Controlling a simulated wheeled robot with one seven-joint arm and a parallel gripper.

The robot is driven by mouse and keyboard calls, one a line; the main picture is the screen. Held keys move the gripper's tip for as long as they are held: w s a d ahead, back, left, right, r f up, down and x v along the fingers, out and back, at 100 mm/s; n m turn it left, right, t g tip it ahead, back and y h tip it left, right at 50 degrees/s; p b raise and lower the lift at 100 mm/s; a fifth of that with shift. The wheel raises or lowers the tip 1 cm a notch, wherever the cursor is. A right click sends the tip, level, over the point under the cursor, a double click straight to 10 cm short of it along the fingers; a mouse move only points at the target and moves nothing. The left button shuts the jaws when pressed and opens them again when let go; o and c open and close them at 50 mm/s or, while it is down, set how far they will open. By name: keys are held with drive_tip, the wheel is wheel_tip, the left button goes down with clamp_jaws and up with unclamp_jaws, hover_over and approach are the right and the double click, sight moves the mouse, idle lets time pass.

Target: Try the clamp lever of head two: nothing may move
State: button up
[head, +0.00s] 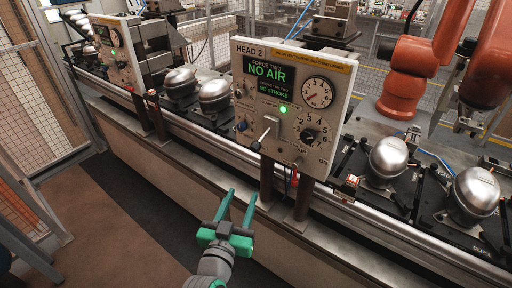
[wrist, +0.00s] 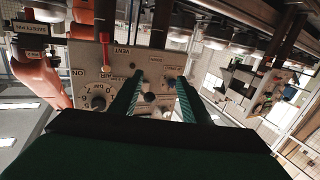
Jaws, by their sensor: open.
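The head two panel (head: 290,85) is a pale upright box; its display (head: 269,77) reads "FORCE TWO NO AIR" and "NO STROKE". A lever with a black ball knob (head: 256,146) sticks out low on its face, apparently the clamp lever. My gripper (head: 242,192) has green fingers, open and empty, in front of and below the panel, apart from the lever. In the wrist view the panel (wrist: 120,62) is upside down, and a black ball (wrist: 150,97) shows between my fingers (wrist: 160,80); its distance from them is unclear.
The panel bears a dial gauge (head: 317,93), a lit green lamp (head: 283,109), a numbered knob (head: 308,136) and a red handle (head: 294,178). Silver compressors (head: 389,157) stand on the line. Orange robot arms (head: 410,75) are behind at right. The floor at left (head: 110,210) is clear.

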sight(254, 150)
wheel_tip(254, 150, up, 9)
drive_tip(key=w+m+h, duration=0.2)
drive_tip(key=m+h, duration=0.1)
drive_tip(key=x, duration=1.1)
drive_tip(key=shift+f, duration=0.2)
drive_tip(key=shift+a, duration=0.1)
clamp_jaws()
